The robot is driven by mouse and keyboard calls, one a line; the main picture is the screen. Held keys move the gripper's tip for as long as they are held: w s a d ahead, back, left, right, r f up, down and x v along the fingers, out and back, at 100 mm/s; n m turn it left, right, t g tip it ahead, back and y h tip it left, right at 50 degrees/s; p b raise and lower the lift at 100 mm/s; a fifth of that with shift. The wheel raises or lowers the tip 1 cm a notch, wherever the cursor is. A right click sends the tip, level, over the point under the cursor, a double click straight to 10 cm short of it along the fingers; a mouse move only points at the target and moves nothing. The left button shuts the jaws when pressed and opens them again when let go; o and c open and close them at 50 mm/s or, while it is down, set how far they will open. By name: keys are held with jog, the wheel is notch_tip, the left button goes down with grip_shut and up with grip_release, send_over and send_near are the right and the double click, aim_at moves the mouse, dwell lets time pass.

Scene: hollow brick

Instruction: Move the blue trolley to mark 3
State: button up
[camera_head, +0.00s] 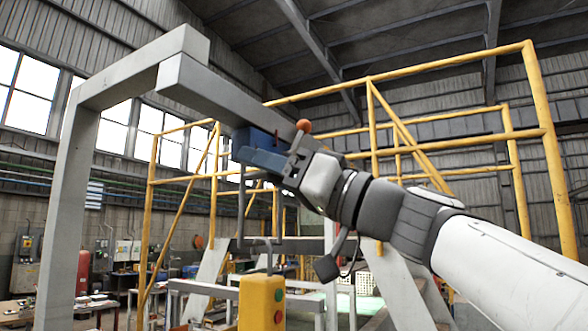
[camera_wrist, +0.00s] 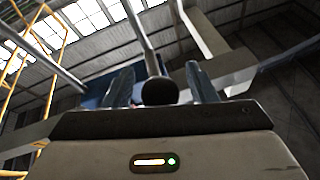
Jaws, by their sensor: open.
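The blue trolley (camera_head: 256,138) hangs at the grey overhead beam (camera_head: 215,92) in the head view, partly hidden by my gripper. An orange ball (camera_head: 304,126) shows just above my gripper (camera_head: 276,150). In the wrist view my gripper (camera_wrist: 163,76) is open, with one finger on each side of a dark ball (camera_wrist: 158,92) on a rod. I cannot tell if the fingers touch it. Blue trolley surface (camera_wrist: 94,90) shows behind the left finger. A small dark mark (camera_head: 105,82) is on the frame, too small to read. Mark 3 cannot be made out.
The grey frame's upright (camera_head: 68,210) stands at the left. Yellow railings (camera_head: 450,66) stand behind and to the right of my arm. A yellow box (camera_head: 262,303) with green and red buttons is below the trolley.

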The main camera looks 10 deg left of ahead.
jog(key=shift+a, duration=0.1)
jog(key=shift+c, duration=0.2)
grip_shut()
dwell(0.4)
